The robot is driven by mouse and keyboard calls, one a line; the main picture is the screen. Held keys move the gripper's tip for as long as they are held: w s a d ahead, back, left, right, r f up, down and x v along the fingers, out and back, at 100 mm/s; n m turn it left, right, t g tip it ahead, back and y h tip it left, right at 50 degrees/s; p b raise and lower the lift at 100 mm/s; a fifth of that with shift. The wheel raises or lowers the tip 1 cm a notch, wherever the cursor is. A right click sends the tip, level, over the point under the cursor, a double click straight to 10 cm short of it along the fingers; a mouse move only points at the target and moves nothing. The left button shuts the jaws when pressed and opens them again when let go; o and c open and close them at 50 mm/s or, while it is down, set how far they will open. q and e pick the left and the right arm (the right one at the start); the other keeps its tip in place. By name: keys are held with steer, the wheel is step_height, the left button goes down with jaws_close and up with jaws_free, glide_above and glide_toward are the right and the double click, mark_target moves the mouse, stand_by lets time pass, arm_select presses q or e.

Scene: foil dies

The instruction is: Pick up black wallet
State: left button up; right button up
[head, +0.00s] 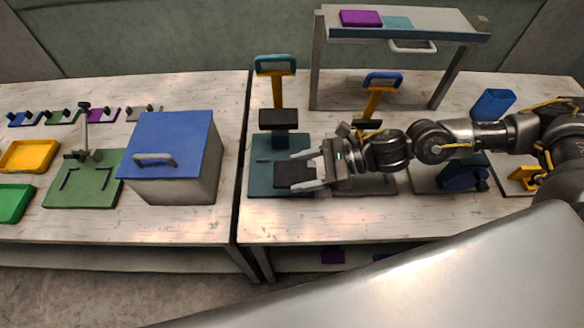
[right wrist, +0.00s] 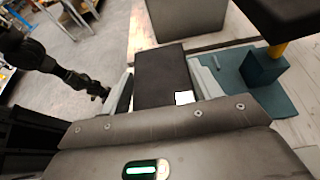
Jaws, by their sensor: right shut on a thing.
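The black wallet (head: 294,176) is a flat dark rectangle at the teal base plate (head: 262,184) of the left press. My right gripper (head: 298,171) comes in from the right and is shut on it, one finger along each side. In the right wrist view the wallet (right wrist: 160,72) lies between the two fingers, with a small white patch near the palm. Whether it touches the plate or is just above it I cannot tell. A dark arm, seemingly my left, shows in the right wrist view; its gripper end (right wrist: 98,92) is too unclear to read.
The left press's dark block (head: 279,119) and teal-and-yellow handle stand just behind the wallet. A second press with a blue handle (head: 383,79) is to the right. A blue-lidded box (head: 172,140) stands on the left table, across a gap. A raised shelf (head: 440,24) spans the back.

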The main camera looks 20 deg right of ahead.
steer(key=s+d+r+b, duration=0.1)
steer(key=s+r+b, duration=0.1)
steer(key=s, duration=0.4)
steer(key=shift+d+r, duration=0.15)
steer(key=shift+r, duration=0.25)
